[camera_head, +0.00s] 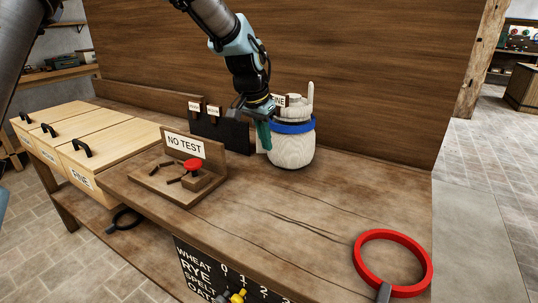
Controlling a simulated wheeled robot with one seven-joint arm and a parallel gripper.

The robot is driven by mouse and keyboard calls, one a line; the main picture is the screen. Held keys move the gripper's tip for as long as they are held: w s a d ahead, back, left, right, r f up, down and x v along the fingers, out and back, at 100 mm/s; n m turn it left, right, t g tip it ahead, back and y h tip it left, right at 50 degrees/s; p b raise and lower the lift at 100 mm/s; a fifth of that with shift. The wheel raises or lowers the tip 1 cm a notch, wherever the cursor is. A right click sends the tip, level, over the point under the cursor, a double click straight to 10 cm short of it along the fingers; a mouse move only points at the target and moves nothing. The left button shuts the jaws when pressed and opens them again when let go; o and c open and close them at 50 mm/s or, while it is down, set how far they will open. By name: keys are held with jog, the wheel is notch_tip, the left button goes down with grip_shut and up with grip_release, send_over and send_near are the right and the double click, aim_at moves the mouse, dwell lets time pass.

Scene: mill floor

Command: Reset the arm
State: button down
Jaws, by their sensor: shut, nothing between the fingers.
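My arm (243,62) reaches down from the top of the view over the wooden bench. My gripper (264,134) is shut and empty, its teal fingers pointing down.
A "NO TEST" sign (185,145) stands behind a red knob (193,165) on a wooden stand. A red ring (424,262) lies at the bench's front right. Lidded bins (97,150) stand left. A dark labelled board (219,128) is behind. The bench's middle right is clear.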

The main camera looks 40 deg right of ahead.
jog(key=w+a+r+n+t+y+p, duration=0.1)
jog(key=w+a+n, duration=0.45)
jog(key=a, duration=0.85)
jog(key=w+a+r+n+y+p, duration=0.1)
jog(key=w+a+n, duration=0.1)
jog(key=w+a, duration=0.95)
jog(key=s+a+f+n, duration=0.1)
jog(key=s+a+n, duration=0.3)
jog(key=a, duration=1)
jog(key=s+a+f+n+y+p, duration=0.1)
jog(key=s+a+n, duration=0.3)
jog(key=a, duration=1)
jog(key=s, duration=0.3)
